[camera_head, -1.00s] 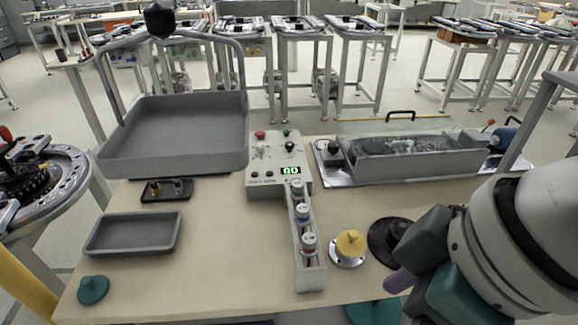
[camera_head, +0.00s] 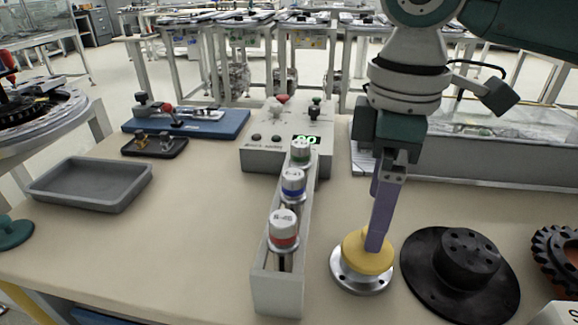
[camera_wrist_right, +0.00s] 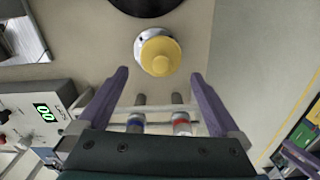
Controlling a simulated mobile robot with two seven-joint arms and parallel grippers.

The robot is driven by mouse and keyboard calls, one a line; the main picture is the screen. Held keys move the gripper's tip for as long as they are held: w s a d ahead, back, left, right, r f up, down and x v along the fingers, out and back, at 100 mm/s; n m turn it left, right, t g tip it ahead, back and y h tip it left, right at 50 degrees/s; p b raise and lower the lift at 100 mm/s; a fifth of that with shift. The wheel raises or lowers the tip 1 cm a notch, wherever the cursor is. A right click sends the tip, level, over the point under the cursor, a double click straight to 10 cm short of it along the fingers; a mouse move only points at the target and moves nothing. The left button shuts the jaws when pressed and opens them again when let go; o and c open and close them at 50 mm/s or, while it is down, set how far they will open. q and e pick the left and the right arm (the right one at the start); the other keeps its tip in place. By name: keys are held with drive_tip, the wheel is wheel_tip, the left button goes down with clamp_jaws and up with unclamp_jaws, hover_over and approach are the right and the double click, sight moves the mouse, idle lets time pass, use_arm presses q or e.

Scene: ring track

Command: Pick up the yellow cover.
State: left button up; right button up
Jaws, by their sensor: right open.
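The yellow cover (camera_head: 352,255) is a round cap with a small raised knob. It sits on a silver round flange (camera_head: 362,282) on the table, right of the narrow grey rack. My right gripper (camera_head: 376,246) points downward, its purple finger overlapping the cover in the head view. In the right wrist view the cover (camera_wrist_right: 160,56) lies just beyond the two spread purple fingers (camera_wrist_right: 159,76), between their lines, with nothing held. The head view does not show clearly how high the fingertips are. My left gripper is not in view.
The grey rack (camera_head: 277,291) with several capped cylinders stands close left of the flange. A black round hub (camera_head: 425,277) is close on the right, with a toothed wheel (camera_head: 557,262) beyond. A control box (camera_head: 262,158) and a grey tray (camera_head: 90,184) lie farther left.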

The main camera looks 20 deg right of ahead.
wheel_tip(320, 180, down, 6)
drive_tip(key=shift+a+r+b, duration=0.1)
drive_tip(key=shift+a+b, duration=0.05)
drive_tip(key=shift+b, duration=0.35)
drive_tip(key=c, duration=1.1)
drive_tip(key=shift+r, duration=0.15)
